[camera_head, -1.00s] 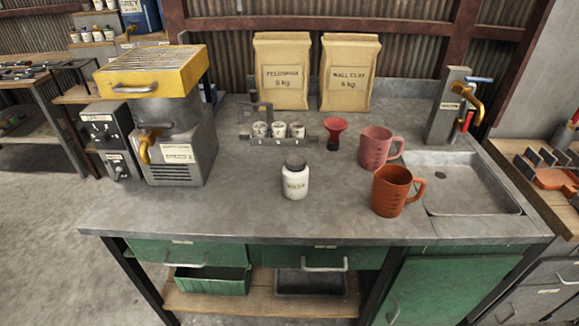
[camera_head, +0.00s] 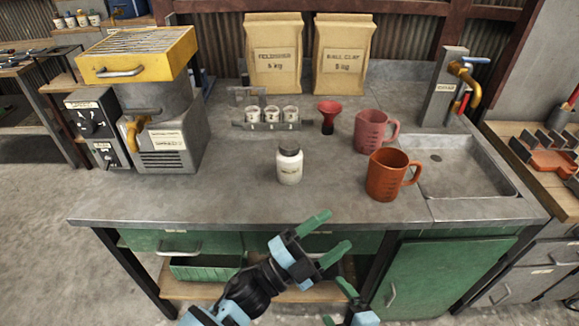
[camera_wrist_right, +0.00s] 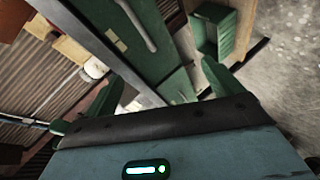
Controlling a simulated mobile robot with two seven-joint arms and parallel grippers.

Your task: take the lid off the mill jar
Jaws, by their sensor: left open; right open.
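The mill jar (camera_head: 289,170) is a small white jar with a label, upright on the grey worktop. Its dark grey lid (camera_head: 289,147) sits on top. My left gripper (camera_head: 326,238) is open and empty in front of the counter's front edge, lower in the picture and right of the jar, apart from it. My right gripper (camera_head: 337,305) is open at the bottom edge of the head view, partly cut off. In the right wrist view its green fingers (camera_wrist_right: 165,88) are spread with nothing between them. A white shape there (camera_wrist_right: 95,68) looks like the jar.
An orange jug (camera_head: 387,176) and a pink jug (camera_head: 371,132) stand right of the jar, before the sink (camera_head: 480,190). A red funnel (camera_head: 328,115) and a rack of small cups (camera_head: 270,125) stand behind. The mill machine (camera_head: 165,140) is left. The worktop around the jar is clear.

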